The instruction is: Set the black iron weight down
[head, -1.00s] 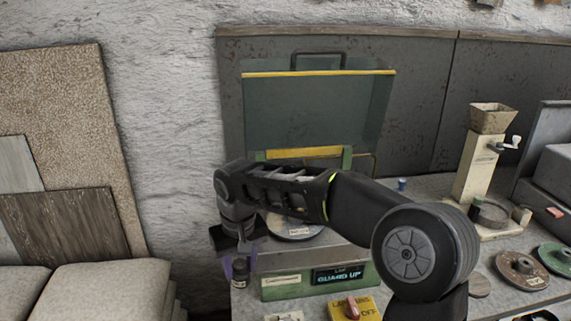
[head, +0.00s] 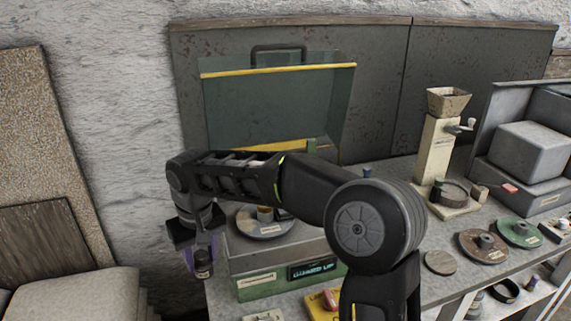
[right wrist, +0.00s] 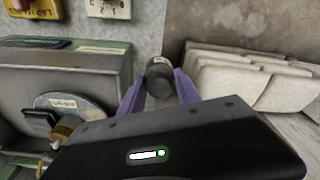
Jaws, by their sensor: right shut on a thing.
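The black iron weight (head: 204,267) is a small dark cylinder held at the tips of my right gripper (head: 194,250), at the left end of the bench. In the right wrist view the weight (right wrist: 159,74) sits between the two purple fingers, its round end facing the camera. The gripper is shut on it. It overlaps the bench's edge in that view, and I cannot tell its height above the bench. My left gripper is in neither view.
A green machine (head: 258,287) with a raised guard (head: 270,105) and a round plate (head: 262,229) stands right of the weight. A yellow switch box (head: 318,303) is in front. Pale blocks (head: 75,295) lie left, past the bench edge. Discs (head: 482,246) lie further right.

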